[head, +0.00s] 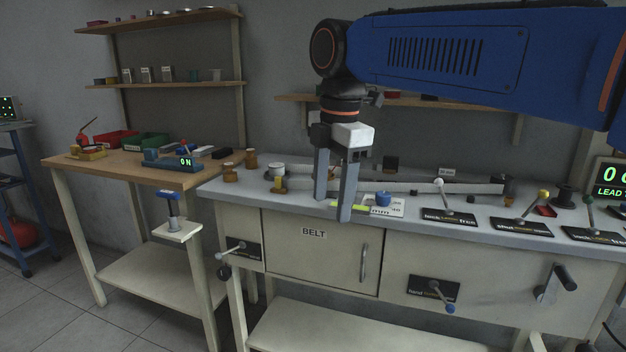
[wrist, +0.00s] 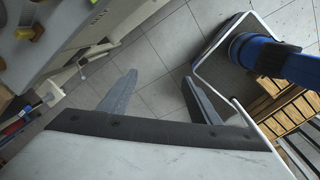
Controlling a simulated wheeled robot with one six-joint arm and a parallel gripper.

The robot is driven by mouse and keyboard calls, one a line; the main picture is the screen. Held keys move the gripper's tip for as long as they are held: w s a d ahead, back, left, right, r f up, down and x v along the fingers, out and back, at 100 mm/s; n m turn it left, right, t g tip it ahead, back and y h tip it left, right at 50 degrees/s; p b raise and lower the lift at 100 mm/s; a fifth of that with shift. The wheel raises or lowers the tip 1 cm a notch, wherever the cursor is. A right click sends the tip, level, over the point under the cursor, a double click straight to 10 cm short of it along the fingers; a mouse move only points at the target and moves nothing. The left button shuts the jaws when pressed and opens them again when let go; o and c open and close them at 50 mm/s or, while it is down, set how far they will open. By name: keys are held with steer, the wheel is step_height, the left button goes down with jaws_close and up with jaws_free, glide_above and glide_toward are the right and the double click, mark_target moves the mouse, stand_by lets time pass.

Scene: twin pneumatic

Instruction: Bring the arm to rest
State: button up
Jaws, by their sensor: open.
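My blue arm comes in from the upper right of the head view and bends down at the wrist. My gripper (head: 334,208) hangs from it with its two grey fingers pointing down and apart, with nothing between them. In the head view the fingers appear in front of the workbench's (head: 420,240) front edge, left of the middle. In the wrist view my gripper (wrist: 158,82) is open above the tiled floor (wrist: 155,50), and nothing touches the fingers there.
The bench front carries a BELT door (head: 315,262) and levers, including a black-handled one (head: 560,280). A blue knob (head: 383,198) stands near the fingers. A wooden side table (head: 110,168) is at left. Wooden slats (wrist: 285,112) lie below right in the wrist view.

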steer(key=s+d+f+m+t, duration=0.1)
steer(key=s+d+f+m, duration=0.4)
steer(key=d, duration=0.3)
steer(key=s+d+f+m+t, duration=0.1)
steer(key=s+d+f+m, duration=0.1)
steer(key=d+f+m, duration=0.45)
steer(key=s+d+f+m+t, duration=0.1)
steer(key=s+d+f+m, duration=0.9)
steer(key=d+f+m, duration=0.1)
step_height(320, 180, down, 2)
steer(key=shift+s+m+t+h, duration=0.15)
steer(key=shift+m+t+h, duration=0.2)
steer(key=shift+m, duration=0.3)
